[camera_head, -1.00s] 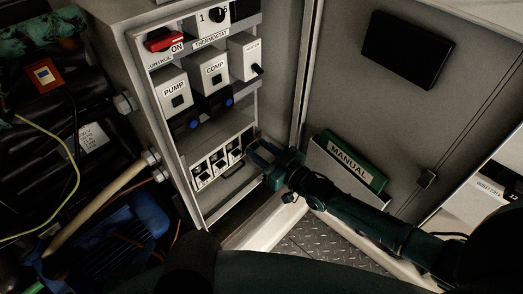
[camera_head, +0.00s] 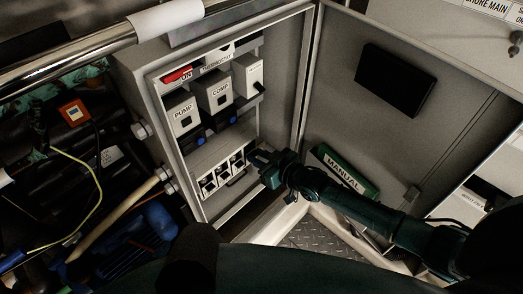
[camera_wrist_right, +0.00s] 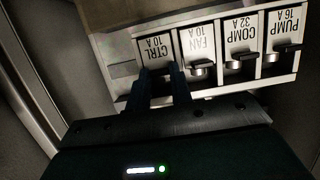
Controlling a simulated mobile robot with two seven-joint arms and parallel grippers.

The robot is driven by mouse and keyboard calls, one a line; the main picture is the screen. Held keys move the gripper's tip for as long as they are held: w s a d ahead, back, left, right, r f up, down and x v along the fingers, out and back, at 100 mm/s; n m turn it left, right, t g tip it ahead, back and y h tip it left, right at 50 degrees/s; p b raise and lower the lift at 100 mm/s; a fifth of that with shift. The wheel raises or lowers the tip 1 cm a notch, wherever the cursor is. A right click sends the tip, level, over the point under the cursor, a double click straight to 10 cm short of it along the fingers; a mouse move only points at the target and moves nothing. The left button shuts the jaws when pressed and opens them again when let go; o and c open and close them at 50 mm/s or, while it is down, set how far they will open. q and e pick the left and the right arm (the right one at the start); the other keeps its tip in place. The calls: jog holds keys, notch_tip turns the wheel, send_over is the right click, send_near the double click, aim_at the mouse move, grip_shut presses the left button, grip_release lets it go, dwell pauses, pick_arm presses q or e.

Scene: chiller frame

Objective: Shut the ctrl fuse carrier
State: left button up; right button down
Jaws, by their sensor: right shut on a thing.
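The ctrl fuse carrier (camera_wrist_right: 157,52) is at the left end of the fuse row in the right wrist view, under the label CTRL 10 A. My right gripper (camera_wrist_right: 160,82) is shut on it, and the fingers hide most of its grip. In the head view the right gripper (camera_head: 254,160) is at the right end of the fuse row (camera_head: 222,174), low in the open cabinet. How far the carrier is tilted out cannot be told. My left gripper is not in view.
The fan (camera_wrist_right: 198,48), comp (camera_wrist_right: 240,45) and pump (camera_wrist_right: 284,35) carriers sit alongside. The cabinet door (camera_head: 350,120) stands open at the right, with a green manual (camera_head: 343,172) in its pocket. Pipes and cables (camera_head: 95,190) crowd the left.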

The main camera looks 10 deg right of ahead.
jog(key=shift+w+a+r, duration=0.1)
jog(key=shift+r, duration=0.2)
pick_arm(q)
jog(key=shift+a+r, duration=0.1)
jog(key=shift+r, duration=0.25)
pick_arm(e)
jog(key=shift+f+g, duration=0.2)
jog(key=shift+g, duration=0.2)
jog(key=c, duration=1.2)
grip_release()
jog(key=shift+c, duration=0.2)
pick_arm(q)
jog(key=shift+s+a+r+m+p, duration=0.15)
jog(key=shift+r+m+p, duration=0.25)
jog(key=shift+p, duration=0.65)
pick_arm(e)
jog(key=v, duration=1.3)
jog(key=shift+a, duration=0.15)
jog(key=shift+r, duration=0.1)
